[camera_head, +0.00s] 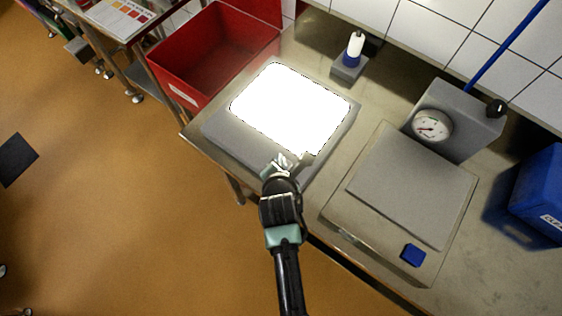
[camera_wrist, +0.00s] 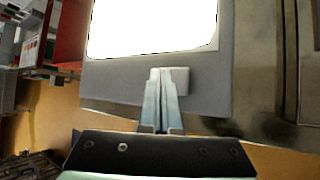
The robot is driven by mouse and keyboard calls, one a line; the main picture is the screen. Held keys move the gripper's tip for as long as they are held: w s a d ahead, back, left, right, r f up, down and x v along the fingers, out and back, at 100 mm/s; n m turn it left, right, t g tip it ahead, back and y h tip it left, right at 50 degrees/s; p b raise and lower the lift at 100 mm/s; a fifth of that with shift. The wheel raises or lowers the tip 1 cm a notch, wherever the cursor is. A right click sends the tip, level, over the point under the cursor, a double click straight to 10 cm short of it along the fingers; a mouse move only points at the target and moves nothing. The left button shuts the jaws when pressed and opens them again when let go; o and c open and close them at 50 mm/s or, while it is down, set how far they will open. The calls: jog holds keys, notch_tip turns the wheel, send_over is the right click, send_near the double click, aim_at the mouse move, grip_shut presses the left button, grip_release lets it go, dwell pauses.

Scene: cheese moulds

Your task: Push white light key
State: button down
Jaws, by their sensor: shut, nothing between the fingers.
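The light box (camera_head: 228,137) is a flat grey slab on the steel table, with a large, brightly white panel (camera_head: 291,108) on top. The panel also shows in the wrist view (camera_wrist: 152,24). A small pale key (camera_wrist: 184,82) sits on the grey front border of the box. My gripper (camera_head: 283,160) is over this front border; its fingers are shut and empty. In the wrist view the fingertips (camera_wrist: 168,72) overlap the left part of the key and hide it. I cannot tell whether they touch it. In the head view I cannot make out the key clearly.
A red crate (camera_head: 163,77) stands behind left. A grey scale plate (camera_head: 414,185) with a dial (camera_head: 432,125) and a blue block (camera_head: 413,255) is at the right. A blue bin (camera_head: 540,200) is at the far right. A white-and-blue bottle (camera_head: 354,48) stands behind.

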jog(key=shift+f, duration=0.1)
dwell(0.5)
jog(key=shift+f, duration=0.4)
jog(key=shift+f+b, duration=0.35)
jog(key=shift+b, duration=0.15)
jog(key=shift+r, duration=0.1)
dwell(0.3)
jog(key=shift+r+p, duration=0.7)
jog(key=shift+p, duration=0.1)
notch_tip(320, 180, up, 6)
jog(key=p, duration=0.6)
